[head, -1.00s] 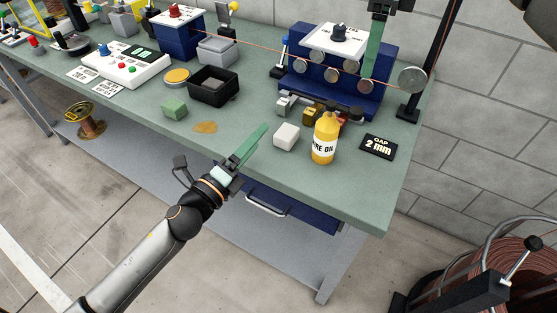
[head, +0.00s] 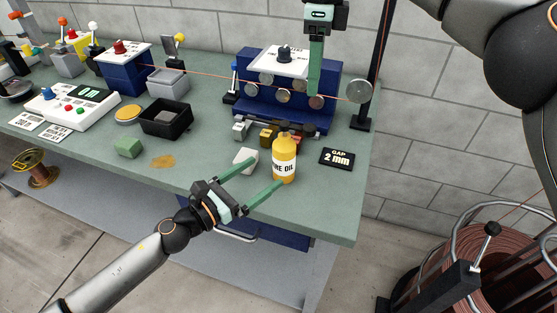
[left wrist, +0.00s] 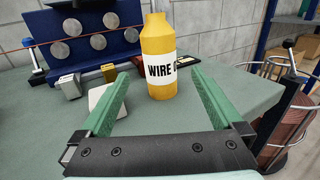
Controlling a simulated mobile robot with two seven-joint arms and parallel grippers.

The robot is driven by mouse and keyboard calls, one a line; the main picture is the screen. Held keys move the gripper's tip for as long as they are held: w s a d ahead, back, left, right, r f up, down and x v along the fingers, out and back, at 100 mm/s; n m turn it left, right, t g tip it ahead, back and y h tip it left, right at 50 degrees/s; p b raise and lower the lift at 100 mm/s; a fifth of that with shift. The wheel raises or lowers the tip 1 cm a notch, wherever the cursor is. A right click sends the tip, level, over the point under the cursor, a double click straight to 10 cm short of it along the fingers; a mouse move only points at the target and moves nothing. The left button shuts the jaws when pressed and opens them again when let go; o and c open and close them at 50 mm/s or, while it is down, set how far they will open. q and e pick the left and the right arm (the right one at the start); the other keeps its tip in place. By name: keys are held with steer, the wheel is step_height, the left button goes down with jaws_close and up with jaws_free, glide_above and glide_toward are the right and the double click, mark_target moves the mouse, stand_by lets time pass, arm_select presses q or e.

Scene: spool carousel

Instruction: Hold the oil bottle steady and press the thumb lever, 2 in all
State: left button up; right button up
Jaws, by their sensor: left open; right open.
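The yellow oil bottle (head: 284,158) stands upright on the bench near its front edge, its white label reading "WIRE OIL" in part. In the left wrist view the bottle (left wrist: 159,55) is ahead, between the lines of the fingers. My left gripper (head: 268,174) is open, with its green fingers pointing at the bottle; whether they touch it I cannot tell. My right gripper (head: 315,68) points down in front of the blue roller stand, its fingers overlapping in this view. I cannot make out a thumb lever.
A white block (head: 245,159) lies just left of the bottle, close to a left finger. A black "GAP 2 mm" plate (head: 337,157) lies to the right. Behind stands the blue roller unit (head: 330,100) with a wire across it. A black tray (head: 166,119) is further left.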

mark_target(276, 164)
arm_select(q)
steer(key=x, duration=0.7)
steer(key=shift+w+d, duration=0.3)
jaws_close()
arm_select(e)
jaws_close()
stand_by(0.6)
stand_by(1.4)
